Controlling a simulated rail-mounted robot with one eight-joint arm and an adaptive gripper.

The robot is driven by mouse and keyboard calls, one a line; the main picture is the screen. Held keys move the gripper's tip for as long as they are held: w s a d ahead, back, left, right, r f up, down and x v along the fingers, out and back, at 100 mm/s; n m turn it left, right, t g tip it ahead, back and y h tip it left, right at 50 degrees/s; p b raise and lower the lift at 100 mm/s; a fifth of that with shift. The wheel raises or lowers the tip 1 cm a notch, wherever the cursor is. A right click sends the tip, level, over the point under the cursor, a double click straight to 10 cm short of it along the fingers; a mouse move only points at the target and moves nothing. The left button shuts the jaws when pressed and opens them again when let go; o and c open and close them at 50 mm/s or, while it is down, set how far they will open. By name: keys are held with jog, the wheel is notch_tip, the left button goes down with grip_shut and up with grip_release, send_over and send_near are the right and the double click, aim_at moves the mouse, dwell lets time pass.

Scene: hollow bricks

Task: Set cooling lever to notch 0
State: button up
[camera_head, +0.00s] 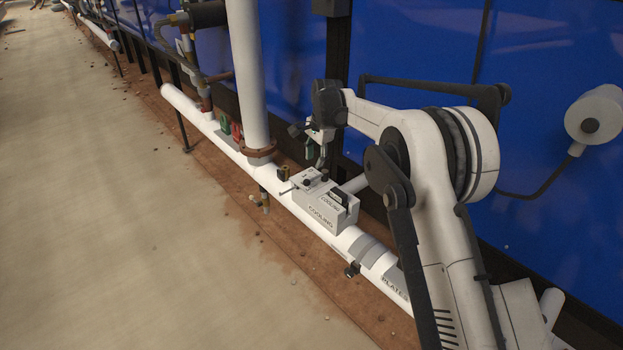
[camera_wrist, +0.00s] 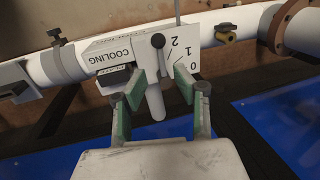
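The cooling lever is on a white box (camera_wrist: 115,58) labelled COOLING, with the numerals 0, 1 and 2 along its side. Its black round knob (camera_wrist: 158,40) shows in the wrist view, nearest the 2; I cannot tell exactly which notch it sits in. In the head view the box (camera_head: 322,207) sits on the white pipe, with small dark knobs on top. My gripper (camera_wrist: 159,82) is open, its green-padded fingers apart with nothing held. The knob appears beyond and between the fingertips, apart from them. In the head view my gripper (camera_head: 316,146) is above the box.
The white pipe (camera_head: 290,203) runs along the floor, with a flanged vertical pipe (camera_head: 247,80) to the left. A yellow-black valve (camera_wrist: 226,32) and another fitting (camera_wrist: 14,84) flank the box. Blue panels (camera_head: 420,60) stand behind. The floor in front (camera_head: 120,200) is clear.

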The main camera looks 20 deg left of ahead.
aim_at(311, 180)
jog(key=f, duration=0.3)
jog(key=a+f+b, duration=0.1)
jog(key=f, duration=0.2)
jog(key=w+f, duration=0.1)
jog(key=f, duration=0.2)
jog(key=shift+a, duration=0.25)
grip_shut()
jog(key=shift+s, duration=0.1)
